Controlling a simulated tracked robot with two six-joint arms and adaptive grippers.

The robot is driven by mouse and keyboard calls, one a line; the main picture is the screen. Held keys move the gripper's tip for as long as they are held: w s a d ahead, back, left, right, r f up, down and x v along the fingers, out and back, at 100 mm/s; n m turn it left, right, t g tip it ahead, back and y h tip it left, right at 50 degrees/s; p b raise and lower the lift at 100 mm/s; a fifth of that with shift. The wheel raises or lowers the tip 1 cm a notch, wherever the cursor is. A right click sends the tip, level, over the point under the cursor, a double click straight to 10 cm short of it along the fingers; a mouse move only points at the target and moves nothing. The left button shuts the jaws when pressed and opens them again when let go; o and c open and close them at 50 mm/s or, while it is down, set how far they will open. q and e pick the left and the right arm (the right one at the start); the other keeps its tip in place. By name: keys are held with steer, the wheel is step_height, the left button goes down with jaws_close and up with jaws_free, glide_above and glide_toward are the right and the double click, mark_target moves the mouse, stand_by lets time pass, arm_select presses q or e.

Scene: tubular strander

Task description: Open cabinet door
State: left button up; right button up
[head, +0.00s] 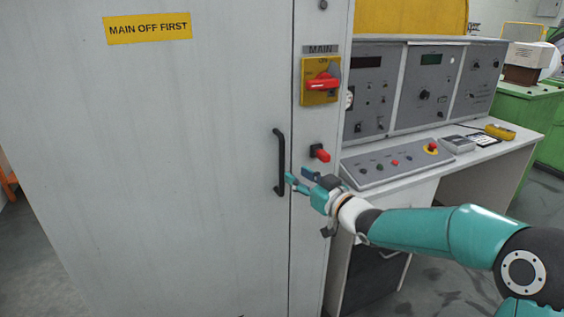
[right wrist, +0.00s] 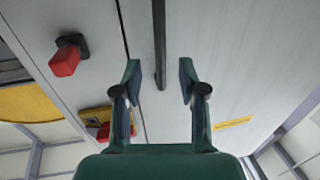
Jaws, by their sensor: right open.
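The grey cabinet door (head: 150,170) is shut, its right edge in line with the cabinet frame. A black vertical bar handle (head: 279,162) is on the door near that edge. My right gripper (head: 296,182) is just to the right of the handle's lower part, with its fingers pointing at the door. In the right wrist view my right gripper (right wrist: 160,78) is open and empty, and the handle (right wrist: 159,45) appears in line with the gap between the fingers. I cannot tell whether they touch. My left gripper is out of view.
A red rotary main switch (head: 322,84) on a yellow plate and a smaller red knob (head: 321,153) stick out from the frame right of the handle. A control desk (head: 440,160) with buttons stands close on the right, behind my right arm. Floor shows at the left.

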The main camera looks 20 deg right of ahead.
steer(key=p, duration=0.2)
glide_above(282, 191)
steer(key=shift+w+d, duration=0.15)
steer(key=shift+w, duration=0.3)
jaws_close()
